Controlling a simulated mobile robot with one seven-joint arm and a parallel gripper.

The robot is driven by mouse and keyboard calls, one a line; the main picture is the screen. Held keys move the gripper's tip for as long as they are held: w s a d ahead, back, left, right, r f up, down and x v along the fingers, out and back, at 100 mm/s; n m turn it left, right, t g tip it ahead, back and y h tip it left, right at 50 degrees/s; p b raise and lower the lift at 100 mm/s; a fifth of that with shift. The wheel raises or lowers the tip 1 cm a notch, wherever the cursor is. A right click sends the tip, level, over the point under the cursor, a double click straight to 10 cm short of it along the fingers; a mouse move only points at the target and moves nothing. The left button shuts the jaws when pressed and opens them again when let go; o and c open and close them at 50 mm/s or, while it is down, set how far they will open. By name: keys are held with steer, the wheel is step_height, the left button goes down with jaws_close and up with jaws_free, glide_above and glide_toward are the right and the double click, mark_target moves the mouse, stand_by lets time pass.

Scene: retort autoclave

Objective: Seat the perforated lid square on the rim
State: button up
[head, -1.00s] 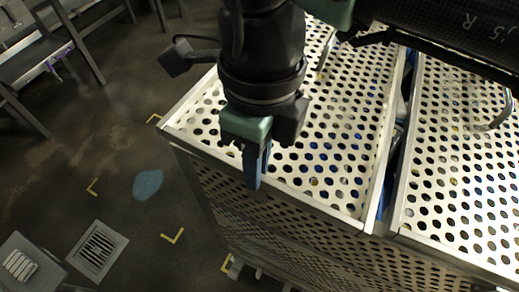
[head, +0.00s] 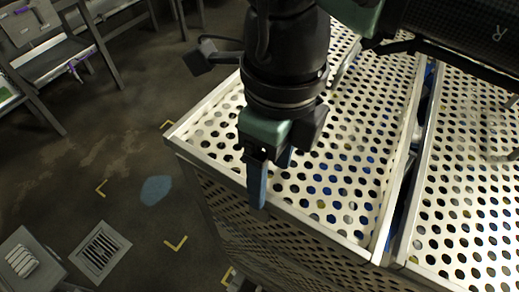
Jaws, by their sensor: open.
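A pale perforated lid (head: 337,190) lies on top of the perforated metal crate (head: 262,228) in the head view. Blue and yellow contents show through its holes. Its near left edge runs close along the crate's top rim; whether it sits fully square I cannot tell. My gripper (head: 272,183) points down over the near edge of the lid, with one blue finger in front of that edge and the other partly hidden behind it. The gripper is open, with nothing visible held. My arm hides the far left part of the lid.
A second perforated lid and crate (head: 470,185) stand to the right, across a narrow dark gap. Yellow floor marks (head: 176,243), a drain grate (head: 100,250) and a blue floor patch (head: 157,189) lie left. Grey racks (head: 75,50) stand at the back left.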

steer(key=o, duration=0.3)
steer(key=shift+w+d+f, duration=0.15)
steer(key=shift+w+d, duration=0.4)
steer(key=shift+w, duration=0.2)
steer(key=shift+s+a, duration=0.2)
steer(key=shift+s, duration=0.1)
steer(key=shift+w, duration=0.15)
step_height(320, 180, up, 13)
steer(key=p, duration=0.8)
steer(key=shift+w+d, duration=0.1)
steer(key=shift+c, duration=0.2)
